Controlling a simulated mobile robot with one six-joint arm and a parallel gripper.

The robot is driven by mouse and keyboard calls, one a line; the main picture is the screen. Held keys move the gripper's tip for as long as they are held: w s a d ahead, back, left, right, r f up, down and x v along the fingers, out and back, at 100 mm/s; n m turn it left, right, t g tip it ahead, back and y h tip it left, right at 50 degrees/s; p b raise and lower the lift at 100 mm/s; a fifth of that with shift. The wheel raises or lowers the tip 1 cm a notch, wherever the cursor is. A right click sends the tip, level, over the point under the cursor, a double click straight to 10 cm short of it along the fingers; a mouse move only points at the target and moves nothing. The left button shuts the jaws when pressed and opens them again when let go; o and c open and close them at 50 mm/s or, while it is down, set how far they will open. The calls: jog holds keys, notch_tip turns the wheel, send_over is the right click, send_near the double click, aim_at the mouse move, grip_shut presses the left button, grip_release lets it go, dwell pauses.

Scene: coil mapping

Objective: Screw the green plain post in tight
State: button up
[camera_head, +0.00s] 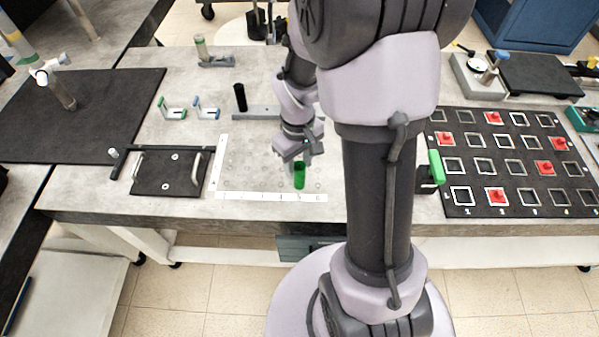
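The green plain post (300,177) stands upright near the front edge of the bench, on the light area bordered by white numbered strips. My gripper (301,158) is directly above and behind the post, pointing down at its top. The fingers are small here and partly merge with the post's top, so I cannot tell whether they are open or touching it. The post's lower end meets the bench surface, and its thread is not visible.
A black post (240,97) stands behind on a grey bar. Green and blue-handled brackets (172,108) lie left of it. A black plate with handles (168,172) is at left. A black board (480,150) with square frames and red pieces is at right, beside a green-topped block (435,167).

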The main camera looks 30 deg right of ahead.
grip_shut()
jog(key=m, duration=0.4)
jog(key=shift+m, duration=0.3)
jog(key=shift+o, duration=0.6)
grip_release()
jog(key=shift+f+m, duration=0.1)
jog(key=shift+m, duration=0.6)
jog(key=o, duration=0.3)
notch_tip(320, 180, up, 18)
jog(key=f+p, duration=0.1)
jog(key=p, duration=0.6)
jog(key=s+a+r+t+b, duration=0.1)
jog(key=s+a+r+t, duration=0.1)
jog(key=s+a, duration=0.2)
jog(key=s+a+r+t+y+b, duration=0.1)
jog(key=s+a+r+t+b, duration=0.1)
jog(key=a, duration=0.3)
jog(key=s+a+r+t+y+b, duration=0.1)
jog(key=s+a+r+b, duration=0.1)
jog(key=s+a, duration=0.3)
jog(key=shift+s+a+r+t, duration=0.2)
jog(key=shift+s+a+t, duration=0.1)
jog(key=shift+t, duration=0.1)
